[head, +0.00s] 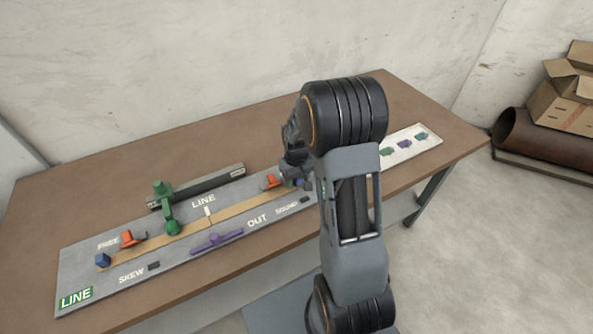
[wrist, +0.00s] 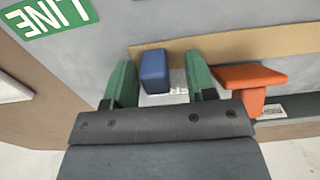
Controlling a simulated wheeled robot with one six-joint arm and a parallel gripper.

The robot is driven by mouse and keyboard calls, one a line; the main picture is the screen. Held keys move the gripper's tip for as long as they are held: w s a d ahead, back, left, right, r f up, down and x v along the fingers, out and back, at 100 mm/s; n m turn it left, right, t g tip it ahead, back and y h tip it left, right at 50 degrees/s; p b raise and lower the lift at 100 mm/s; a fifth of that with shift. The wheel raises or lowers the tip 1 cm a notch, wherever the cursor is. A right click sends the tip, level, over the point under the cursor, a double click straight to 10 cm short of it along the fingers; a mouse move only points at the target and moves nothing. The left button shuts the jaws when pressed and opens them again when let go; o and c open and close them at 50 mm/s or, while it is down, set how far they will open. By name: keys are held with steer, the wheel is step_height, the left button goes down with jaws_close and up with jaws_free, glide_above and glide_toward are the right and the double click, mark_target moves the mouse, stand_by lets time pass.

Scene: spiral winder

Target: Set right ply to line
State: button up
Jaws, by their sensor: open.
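A tan strip lies along the grey board (head: 75,280) in two lengths, left (head: 140,251) and right (head: 245,208), meeting near a small white marker (head: 208,211). A blue block (wrist: 154,71) stands at the right length's outer end. An orange piece (wrist: 249,80) stands beside this strip; it also shows in the head view (head: 270,181). My gripper (wrist: 161,72) is open, its green fingertips on either side of the blue block in the wrist view. I cannot tell whether they touch it. My arm hides much of this end in the head view.
A green arm (head: 165,206) reaches over the strip from a dark rail (head: 215,183). A purple winged piece (head: 215,240) lies in front. Another orange piece (head: 131,238) and blue block (head: 102,260) stand left. A white card (head: 410,143) lies right. A green LINE label (wrist: 48,14) shows.

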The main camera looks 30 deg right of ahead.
step_height(320, 180, up, 14)
steer(key=shift+f, duration=0.2)
stand_by(0.7)
steer(key=s+a+r+t, duration=0.1)
steer(key=s+a+r, duration=0.1)
steer(key=s+a, duration=0.2)
steer(key=s+a+r+t, duration=0.2)
steer(key=s+a, duration=0.3)
steer(key=s, duration=0.6)
steer(key=shift+s+t, duration=0.15)
steer(key=shift+t, duration=0.15)
steer(key=shift+r, duration=0.1)
steer(key=shift+c, duration=0.8)
